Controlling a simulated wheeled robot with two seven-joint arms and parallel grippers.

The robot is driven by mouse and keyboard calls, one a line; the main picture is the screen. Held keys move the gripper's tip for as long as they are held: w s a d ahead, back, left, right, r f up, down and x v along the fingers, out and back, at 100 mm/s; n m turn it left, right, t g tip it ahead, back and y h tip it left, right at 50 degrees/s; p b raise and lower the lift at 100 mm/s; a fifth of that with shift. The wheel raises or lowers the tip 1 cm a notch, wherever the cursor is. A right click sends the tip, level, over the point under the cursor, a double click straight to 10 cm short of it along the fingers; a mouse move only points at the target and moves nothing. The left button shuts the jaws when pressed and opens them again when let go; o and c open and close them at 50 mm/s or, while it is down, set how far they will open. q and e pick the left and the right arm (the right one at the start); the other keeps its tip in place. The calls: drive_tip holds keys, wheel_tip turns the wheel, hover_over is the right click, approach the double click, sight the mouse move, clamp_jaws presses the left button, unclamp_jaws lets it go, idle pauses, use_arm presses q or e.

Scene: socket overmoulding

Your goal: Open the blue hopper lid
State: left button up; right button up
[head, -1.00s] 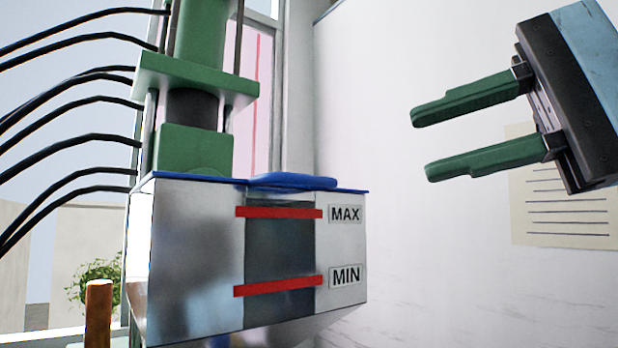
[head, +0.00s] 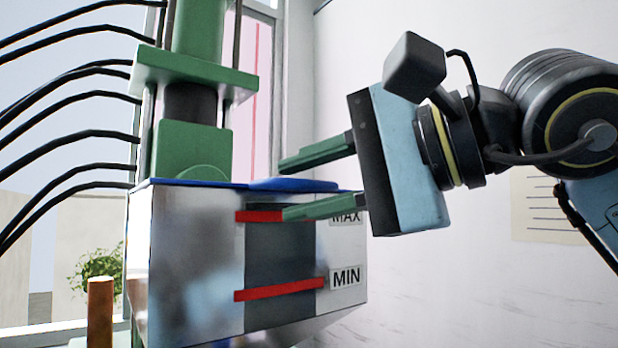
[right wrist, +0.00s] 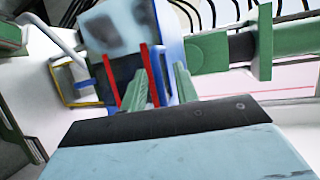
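The blue hopper lid (head: 295,184) lies flat and closed on top of the metal hopper (head: 195,265), whose front has a dark window and red MAX and MIN lines. My right gripper (head: 284,188) comes in from the right, open, with green fingers apart. In the head view its upper finger is just above lid height, and its lower finger crosses the front at the MAX line. In the right wrist view the fingers (right wrist: 161,80) point at the hopper (right wrist: 115,30) and its blue top edge (right wrist: 171,40). I cannot tell whether they touch the lid. My left gripper is not in view.
A green press column (head: 190,150) stands behind the lid on the left, with several black hoses (head: 70,95) running left. A brown post (head: 100,310) is at lower left. A paper notice (head: 540,205) hangs on the white wall. Space right of the hopper, below my arm, is clear.

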clamp_jaws()
idle(0.4)
